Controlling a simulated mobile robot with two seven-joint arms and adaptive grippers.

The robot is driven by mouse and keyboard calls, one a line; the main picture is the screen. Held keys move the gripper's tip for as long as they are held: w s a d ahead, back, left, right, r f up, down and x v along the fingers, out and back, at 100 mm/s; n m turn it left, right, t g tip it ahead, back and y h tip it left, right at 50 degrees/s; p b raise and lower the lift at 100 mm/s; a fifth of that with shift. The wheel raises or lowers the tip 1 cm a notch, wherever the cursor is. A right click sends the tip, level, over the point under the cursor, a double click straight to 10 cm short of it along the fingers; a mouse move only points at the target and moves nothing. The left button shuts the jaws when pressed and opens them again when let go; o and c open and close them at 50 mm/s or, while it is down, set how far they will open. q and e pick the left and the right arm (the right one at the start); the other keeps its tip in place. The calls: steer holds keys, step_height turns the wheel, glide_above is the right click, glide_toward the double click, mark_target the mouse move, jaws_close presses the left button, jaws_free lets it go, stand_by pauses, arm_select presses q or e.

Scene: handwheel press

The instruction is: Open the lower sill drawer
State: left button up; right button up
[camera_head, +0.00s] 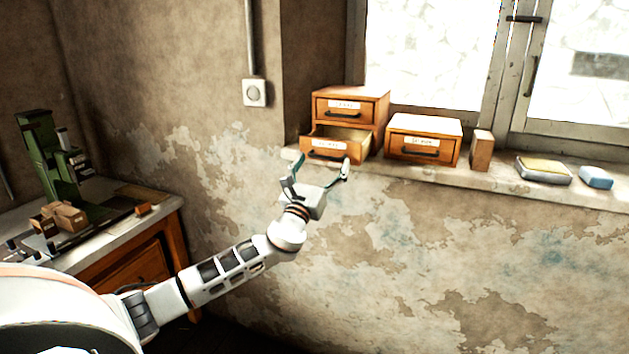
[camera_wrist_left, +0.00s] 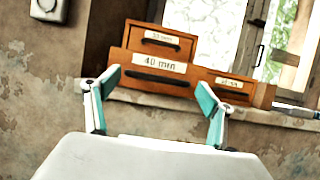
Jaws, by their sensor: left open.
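A wooden two-drawer unit (camera_head: 349,95) stands on the window sill at the centre of the head view. Its lower drawer (camera_head: 326,146) is pulled partway out, and its dark inside shows. The upper drawer (camera_head: 343,108) is shut. In the left wrist view the lower drawer front (camera_wrist_left: 158,66) bears a "40 mm" label and a dark bar handle (camera_wrist_left: 157,78). My left gripper (camera_head: 323,164) is open and empty just in front of and slightly below that drawer front. In the left wrist view its fingers (camera_wrist_left: 159,86) are spread either side of the handle, apparently not touching it.
A single-drawer box (camera_head: 424,139), a small wooden block (camera_head: 481,150), a grey-yellow item (camera_head: 543,170) and a blue item (camera_head: 596,177) stand along the sill (camera_head: 480,182) to the right. A workbench (camera_head: 176,203) with a green press (camera_head: 45,155) is at left.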

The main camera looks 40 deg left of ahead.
arm_select(q)
steer(key=v, duration=1)
steer(key=shift+d+r, duration=0.1)
steer(key=s+d+f+n+g+h, duration=0.1)
steer(key=s+d+f+n+g, duration=0.2)
steer(key=f, duration=0.6)
steer(key=s+d+f+n+g+h, duration=0.1)
steer(key=s+d+f+n, duration=0.3)
steer(key=f, duration=0.5)
steer(key=s+d+f+n+g+h, duration=0.25)
steer(key=f+n, duration=0.25)
steer(key=f, duration=0.5)
steer(key=s+d+f+n+g+h, duration=0.1)
steer(key=s+d+f+n+g, duration=0.1)
steer(key=s+d+f+n, duration=0.5)
steer(key=s+d+f+n+g+h, duration=0.2)
steer(key=s+d+f+n, duration=0.5)
steer(key=s+n, duration=0.3)
steer(key=s+d, duration=0.1)
steer(key=s, duration=0.1)
steer(key=shift+s+f+g, duration=0.35)
steer(key=shift+s+f, duration=0.05)
steer(key=shift+a, duration=0.1)
